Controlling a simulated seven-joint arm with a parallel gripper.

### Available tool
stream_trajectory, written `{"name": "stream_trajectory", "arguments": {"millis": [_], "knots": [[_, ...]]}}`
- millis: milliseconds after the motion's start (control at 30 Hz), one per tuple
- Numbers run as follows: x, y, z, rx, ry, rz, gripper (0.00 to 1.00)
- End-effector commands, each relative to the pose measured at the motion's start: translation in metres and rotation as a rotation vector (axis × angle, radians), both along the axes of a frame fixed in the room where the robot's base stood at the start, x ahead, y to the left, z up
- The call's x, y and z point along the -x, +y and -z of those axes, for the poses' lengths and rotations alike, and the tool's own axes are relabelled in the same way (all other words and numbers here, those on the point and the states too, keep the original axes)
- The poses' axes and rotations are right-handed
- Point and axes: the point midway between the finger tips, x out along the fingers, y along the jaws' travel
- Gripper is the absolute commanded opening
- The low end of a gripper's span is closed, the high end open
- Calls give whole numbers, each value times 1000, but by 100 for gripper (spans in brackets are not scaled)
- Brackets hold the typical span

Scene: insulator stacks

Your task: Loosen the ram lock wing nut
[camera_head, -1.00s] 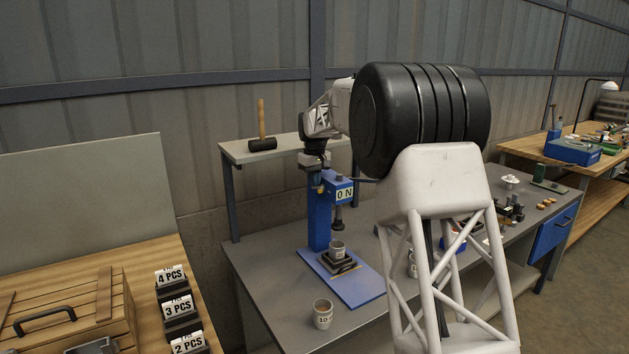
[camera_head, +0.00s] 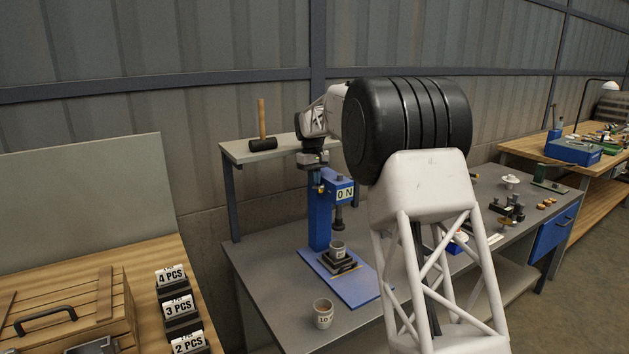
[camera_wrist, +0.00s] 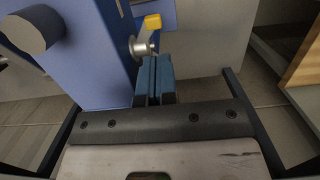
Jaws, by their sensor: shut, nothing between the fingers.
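The blue press (camera_head: 321,215) stands on the grey bench with a "0 N" display (camera_head: 344,193) on its head. The ram lock wing nut (camera_wrist: 151,23) shows in the wrist view as a yellow wing by a round metal hub, on the side of the blue press body (camera_wrist: 92,75). In the head view it is only a small brass-coloured spot beside the press head. My gripper (camera_wrist: 154,60) is shut with its blue-grey fingers together and nothing between them. The fingertips are right by the hub; I cannot tell whether they touch it. In the head view my gripper is at the top of the press.
A cup (camera_head: 338,248) sits under the press ram, and another cup (camera_head: 323,314) stands on the bench in front. A mallet (camera_head: 263,143) rests on the raised shelf (camera_head: 285,148) behind. A wooden crate (camera_head: 65,312) and "PCS" labelled holders (camera_head: 178,305) are at left.

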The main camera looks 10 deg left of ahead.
Motion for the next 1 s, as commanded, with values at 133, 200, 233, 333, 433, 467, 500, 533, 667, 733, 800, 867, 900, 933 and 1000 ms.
{"name": "stream_trajectory", "arguments": {"millis": [133, 200, 233, 333, 433, 467, 500, 533, 667, 733, 800, 867, 900, 933, 1000], "knots": [[-1, 1, 3, 21, 21, -1, 0], [-1, 1, 3, 35, 35, -1, 0], [-1, 2, 4, 40, 40, -1, 0], [-2, 2, 5, 61, 63, -1, 0], [-3, 3, 6, 86, 88, -1, 0], [-3, 3, 6, 95, 96, -1, 0], [-3, 4, 6, 105, 105, -1, 0], [-3, 3, 6, 103, 103, -1, 0], [-4, 4, 7, 101, 101, -1, 0], [-4, 5, 8, 101, 101, -1, 0], [-5, 5, 9, 101, 101, -1, 0], [-5, 6, 10, 101, 101, -1, 0], [-6, 6, 11, 101, 101, -1, 0], [-6, 6, 12, 100, 102, -1, 0], [-7, 7, 13, 100, 102, -1, 0]]}}
